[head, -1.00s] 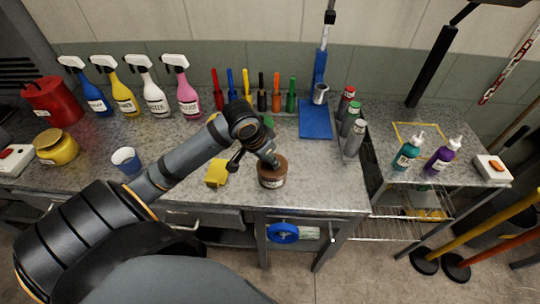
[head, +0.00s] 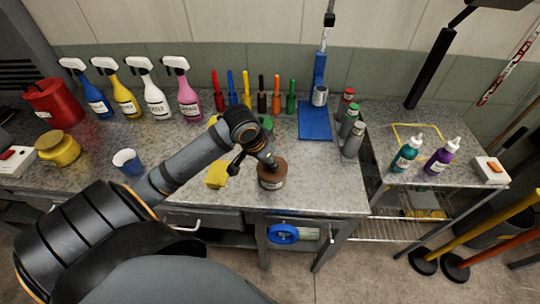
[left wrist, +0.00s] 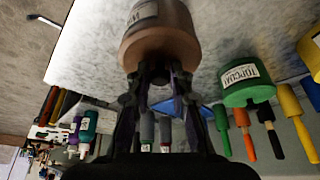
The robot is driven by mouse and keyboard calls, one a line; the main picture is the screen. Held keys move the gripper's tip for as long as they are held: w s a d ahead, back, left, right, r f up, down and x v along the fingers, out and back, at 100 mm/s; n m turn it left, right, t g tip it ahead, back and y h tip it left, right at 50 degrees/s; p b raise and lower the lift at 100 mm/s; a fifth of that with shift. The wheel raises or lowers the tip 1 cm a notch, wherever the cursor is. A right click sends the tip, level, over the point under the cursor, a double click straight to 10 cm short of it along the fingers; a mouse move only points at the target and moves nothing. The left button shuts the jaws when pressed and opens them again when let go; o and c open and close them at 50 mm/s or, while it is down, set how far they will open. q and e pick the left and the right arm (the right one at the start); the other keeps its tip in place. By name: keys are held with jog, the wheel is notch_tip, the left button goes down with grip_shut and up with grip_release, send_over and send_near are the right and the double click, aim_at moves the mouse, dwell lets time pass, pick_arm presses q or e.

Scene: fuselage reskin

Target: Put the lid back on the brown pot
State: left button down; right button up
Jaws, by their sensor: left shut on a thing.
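In the left wrist view both fingertips (left wrist: 158,74) meet at the brown lid (left wrist: 160,52), which lies against the pot with no clear gap. The grip itself is partly hidden by the fingers. My right gripper is not in view.
A blue cup (head: 127,162) and yellow pot (head: 58,146) are farther left. Bench space right of the pot is clear.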

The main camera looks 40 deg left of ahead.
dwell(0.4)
pick_arm(q)
jog(key=c, duration=0.6)
grip_release()
jog(key=shift+c, duration=0.2)
jog(key=shift+r, duration=0.1)
notch_tip(320, 180, up, 7)
jog(key=p, duration=0.8)
jog(key=shift+c, duration=0.2)
grip_shut()
